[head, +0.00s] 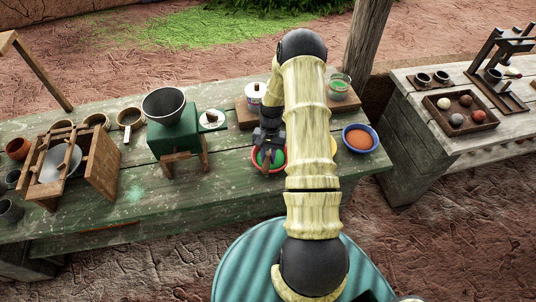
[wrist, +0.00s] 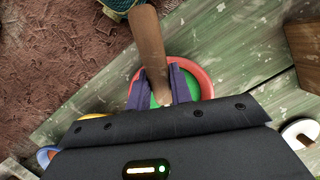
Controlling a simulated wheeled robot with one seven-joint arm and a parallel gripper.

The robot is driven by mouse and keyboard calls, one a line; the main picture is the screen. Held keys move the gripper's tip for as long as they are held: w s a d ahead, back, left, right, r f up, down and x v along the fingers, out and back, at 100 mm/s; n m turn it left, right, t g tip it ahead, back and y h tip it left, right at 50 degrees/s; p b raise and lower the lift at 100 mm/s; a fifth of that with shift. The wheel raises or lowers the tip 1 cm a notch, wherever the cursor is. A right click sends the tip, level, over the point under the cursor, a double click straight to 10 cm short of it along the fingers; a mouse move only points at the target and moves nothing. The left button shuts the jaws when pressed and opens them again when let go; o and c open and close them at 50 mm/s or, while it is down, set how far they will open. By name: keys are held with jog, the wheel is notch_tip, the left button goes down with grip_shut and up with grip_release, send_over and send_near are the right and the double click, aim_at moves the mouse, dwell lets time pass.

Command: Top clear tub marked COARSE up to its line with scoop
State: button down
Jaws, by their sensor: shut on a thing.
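My gripper (head: 268,142) is over the red bowl (head: 256,163), which holds green material (head: 279,158). In the wrist view the gripper (wrist: 160,88) is shut on the brown wooden handle (wrist: 149,42) of the scoop. The scoop's head is hidden by the gripper, so I cannot tell whether it is loaded. The red bowl (wrist: 205,76) shows behind the fingers. A clear tub (head: 339,87) with green material low inside stands on a wooden board at the back right of the green bench. I cannot read its marking or see its line.
A blue bowl of orange material (head: 360,138) is at right, a yellow one (head: 333,146) partly behind my arm. A green hopper stand (head: 174,135) and wooden frame (head: 98,165) stand at left.

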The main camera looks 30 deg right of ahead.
aim_at(268, 157)
jog(key=shift+r, duration=0.1)
jog(key=shift+s+a+r+t+h, duration=0.2)
jog(key=shift+r+t+h, duration=0.35)
jog(key=shift+r, duration=0.2)
jog(key=shift+s+a+r+t+h, duration=0.2)
jog(key=shift+r+t+h, duration=0.3)
jog(key=shift+r, duration=0.2)
